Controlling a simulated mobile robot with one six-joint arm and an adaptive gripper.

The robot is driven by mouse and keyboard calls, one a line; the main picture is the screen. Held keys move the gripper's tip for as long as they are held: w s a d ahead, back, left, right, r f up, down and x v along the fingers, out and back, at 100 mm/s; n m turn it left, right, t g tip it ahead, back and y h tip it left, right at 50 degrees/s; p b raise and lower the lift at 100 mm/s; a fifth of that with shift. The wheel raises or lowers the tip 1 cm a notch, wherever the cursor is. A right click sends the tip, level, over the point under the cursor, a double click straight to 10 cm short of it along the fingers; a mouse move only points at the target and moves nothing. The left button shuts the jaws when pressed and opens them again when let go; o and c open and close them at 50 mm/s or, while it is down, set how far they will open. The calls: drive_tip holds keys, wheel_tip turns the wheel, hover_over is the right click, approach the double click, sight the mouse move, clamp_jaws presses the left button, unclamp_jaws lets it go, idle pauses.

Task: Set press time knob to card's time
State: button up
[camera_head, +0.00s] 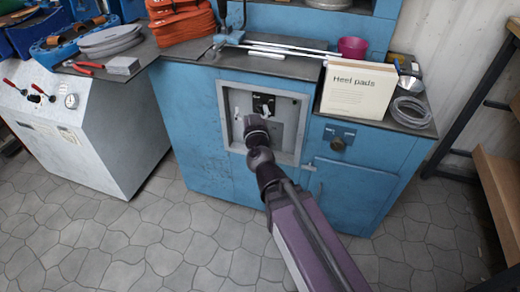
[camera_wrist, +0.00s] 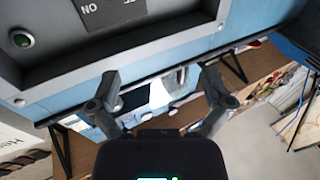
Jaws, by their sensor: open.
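A cream card (camera_head: 357,92) headed "Heel pads" stands on the right of the blue machine's top; its smaller lines are too small to read. My gripper (camera_head: 254,124) is in front of the grey-framed recessed panel (camera_head: 222,110) and hides part of it. In the wrist view my gripper (camera_wrist: 162,80) has its fingers spread with nothing between them. A dark round knob-like part (camera_head: 338,143) sits on a small plate right of the panel, apart from my gripper. I cannot tell which control is the press time knob, and no pointer setting is readable.
A pink cup (camera_head: 352,48), grey coil (camera_head: 411,112) and metal rods (camera_head: 275,49) lie on the machine top. A white gauge cabinet (camera_head: 105,140) stands left. The tiled floor in front is clear.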

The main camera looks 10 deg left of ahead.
drive_tip(key=s+f+m+h+b, duration=0.2)
drive_tip(key=s+f+h+b, duration=0.1)
drive_tip(key=f+b, duration=0.5)
drive_tip(key=s+f+m+h+b, duration=0.2)
drive_tip(key=f+h+b, duration=0.3)
drive_tip(key=f+b, duration=0.3)
wheel_tip(320, 180, down, 4)
drive_tip(key=shift+s+r+m, duration=0.2)
drive_tip(key=shift+s+m, duration=0.2)
drive_tip(key=shift+m, duration=0.2)
drive_tip(key=shift+w, duration=0.1)
